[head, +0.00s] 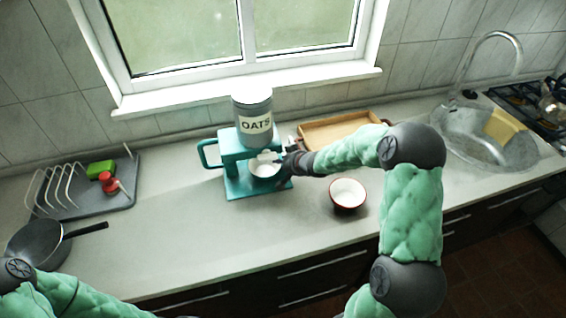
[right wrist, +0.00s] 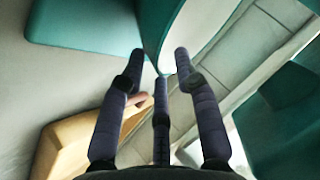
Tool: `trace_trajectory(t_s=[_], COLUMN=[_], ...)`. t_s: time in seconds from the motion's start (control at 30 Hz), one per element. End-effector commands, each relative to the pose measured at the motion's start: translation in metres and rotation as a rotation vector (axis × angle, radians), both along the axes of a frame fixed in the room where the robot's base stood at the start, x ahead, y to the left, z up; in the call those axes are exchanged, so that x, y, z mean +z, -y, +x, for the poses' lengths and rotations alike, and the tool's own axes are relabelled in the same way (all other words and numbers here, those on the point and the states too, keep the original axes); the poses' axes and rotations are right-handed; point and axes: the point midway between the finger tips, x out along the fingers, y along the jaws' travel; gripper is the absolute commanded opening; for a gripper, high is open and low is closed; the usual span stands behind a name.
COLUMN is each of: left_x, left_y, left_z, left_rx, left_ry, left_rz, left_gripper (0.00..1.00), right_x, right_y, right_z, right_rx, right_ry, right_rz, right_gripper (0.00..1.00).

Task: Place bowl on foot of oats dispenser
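The oats dispenser is a teal stand with a grey canister labelled OATS (head: 255,124). Its flat teal foot (head: 242,190) rests on the counter. A bowl with a white inside (head: 263,169) is over the foot, under the canister, and looks to be resting on it. My right gripper (head: 284,167) is at the bowl's right edge. In the right wrist view the fingers (right wrist: 160,66) are spread apart at the bowl's near edge. I cannot tell whether they pinch it. The foot also shows there (right wrist: 80,22). My left gripper is not in view.
A red bowl with a white inside (head: 348,194) stands on the counter to the right. A wooden tray (head: 318,133) lies behind my right arm. A dish rack (head: 118,196) and a pan (head: 35,243) are at the left, a sink (head: 470,145) at the right.

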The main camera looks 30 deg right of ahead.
Motion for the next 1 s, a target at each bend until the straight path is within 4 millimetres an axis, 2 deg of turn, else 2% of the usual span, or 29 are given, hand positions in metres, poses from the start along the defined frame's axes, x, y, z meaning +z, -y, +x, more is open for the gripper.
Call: trace_trajectory(t_s=[0.17, 0.27, 0.7, 1.0], left_x=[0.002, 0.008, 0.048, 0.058], left_y=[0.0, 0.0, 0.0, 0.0], left_z=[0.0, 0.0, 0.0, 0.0], left_rx=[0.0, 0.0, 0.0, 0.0], left_ry=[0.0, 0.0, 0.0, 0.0], left_rz=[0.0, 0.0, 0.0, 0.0], left_gripper=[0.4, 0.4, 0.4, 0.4], right_x=[0.004, 0.012, 0.067, 0.081], right_y=[0.0, 0.002, 0.008, 0.01], right_z=[0.0, -0.007, -0.071, -0.09], right_rx=[0.001, -0.001, -0.002, 0.0], right_ry=[0.001, 0.001, 0.0, 0.001], right_rz=[-0.002, -0.002, -0.001, 0.0], right_gripper=[0.32, 0.32, 0.32, 0.32])
